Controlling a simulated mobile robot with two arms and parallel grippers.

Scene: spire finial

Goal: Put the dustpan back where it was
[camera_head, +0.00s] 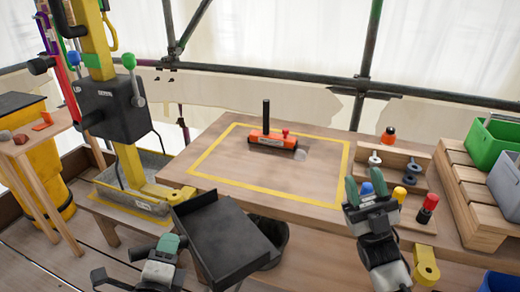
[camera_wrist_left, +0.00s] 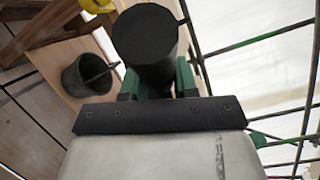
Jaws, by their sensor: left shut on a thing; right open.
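The dustpan (camera_head: 226,240) is dark grey, with a flat pan and raised edges. It is held up in front of the workbench in the head view. My left gripper (camera_head: 172,243) is at its left side. In the left wrist view a thick black round handle (camera_wrist_left: 145,35) sits between the green fingers of my left gripper (camera_wrist_left: 158,82), which are shut on it. It appears to be the dustpan's handle. My right gripper (camera_head: 370,192) is open, with green fingertips, at the bench's right front; I see nothing held in it.
A workbench (camera_head: 225,165) has a yellow outlined area with an orange-red tool (camera_head: 272,143) on it. A dark bucket (camera_head: 272,232) is partly hidden behind the dustpan. A rack (camera_head: 400,170) with small parts and green and grey bins (camera_head: 492,142) stand right. A yellow column machine (camera_head: 110,105) stands left.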

